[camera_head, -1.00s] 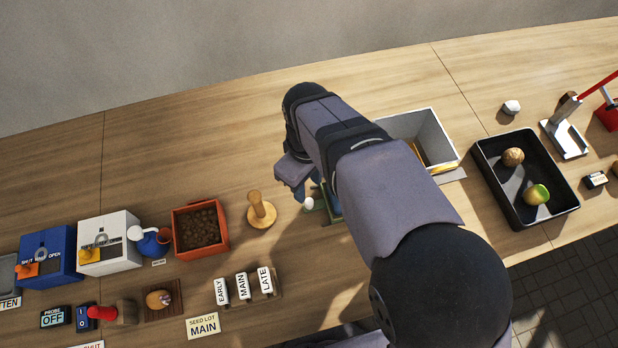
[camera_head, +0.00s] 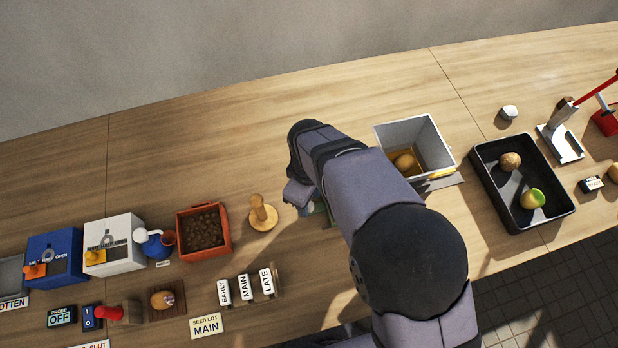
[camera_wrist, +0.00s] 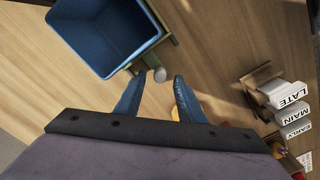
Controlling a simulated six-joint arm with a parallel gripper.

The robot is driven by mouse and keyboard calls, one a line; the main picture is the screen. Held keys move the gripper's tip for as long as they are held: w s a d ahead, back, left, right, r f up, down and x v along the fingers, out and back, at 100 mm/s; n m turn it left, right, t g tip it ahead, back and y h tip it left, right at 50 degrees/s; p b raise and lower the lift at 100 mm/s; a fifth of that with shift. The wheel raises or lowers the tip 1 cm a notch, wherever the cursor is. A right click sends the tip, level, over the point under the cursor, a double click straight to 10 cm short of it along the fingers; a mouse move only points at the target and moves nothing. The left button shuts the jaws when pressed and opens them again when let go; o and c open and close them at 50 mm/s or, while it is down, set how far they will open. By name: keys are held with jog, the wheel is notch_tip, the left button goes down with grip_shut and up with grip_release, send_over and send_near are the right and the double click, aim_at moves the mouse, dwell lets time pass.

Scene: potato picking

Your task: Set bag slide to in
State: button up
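In the wrist view, a blue open bin (camera_wrist: 112,30) is at the upper left, with a green rail (camera_wrist: 158,52) along its edge. A pale round knob (camera_wrist: 159,74) is at the end of a short green piece beside the bin. This looks like the bag slide's handle, but no label shows. My gripper (camera_wrist: 159,77) has two blue fingers spread apart, with the knob between their tips. I cannot tell whether they touch it. In the head view, my arm hides the blue bin and most of the slide.
A grey box (camera_head: 386,130) holding a potato (camera_head: 404,162) stands right of my arm. A black tray (camera_head: 489,190) is farther right. A wooden-knobbed stand (camera_head: 262,216), an orange crate (camera_head: 229,240) and the EARLY, MAIN (camera_head: 244,287) and LATE blocks are left.

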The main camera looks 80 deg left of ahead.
jog(key=shift+f, duration=0.65)
grip_shut()
jog(key=shift+w, duration=2.2)
grip_release()
jog(key=shift+s, duration=0.1)
jog(key=shift+r, duration=0.15)
notch_tip(320, 180, up, 7)
jog(key=b, duration=0.2)
jog(key=shift+b, duration=0.35)
